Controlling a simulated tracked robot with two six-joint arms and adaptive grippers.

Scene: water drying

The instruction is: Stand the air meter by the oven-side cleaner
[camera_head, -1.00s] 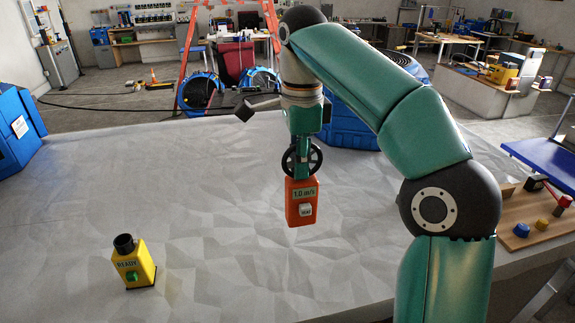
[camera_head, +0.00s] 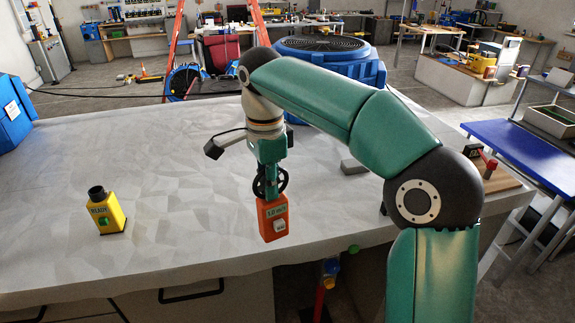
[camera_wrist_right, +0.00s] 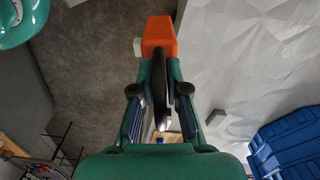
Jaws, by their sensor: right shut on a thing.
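The air meter (camera_head: 273,218) is an orange handheld box with a lit display reading about 1.0 m/s, a white button and a black ring on top. My right gripper (camera_head: 268,180) points down and is shut on its ring end. The meter hangs upright near the table's front edge. In the right wrist view the meter's orange body (camera_wrist_right: 160,36) lies beyond the fingers (camera_wrist_right: 160,95), beside the table edge. A blue boxy machine (camera_head: 12,115) stands at the table's left end, and a round-topped blue machine (camera_head: 335,75) is behind the table. I cannot tell which is the oven-side cleaner.
A small grey block (camera_head: 353,167) lies right of my gripper. A wooden board (camera_head: 495,180) holds a red-handled part at the right. The middle and left of the table are largely clear.

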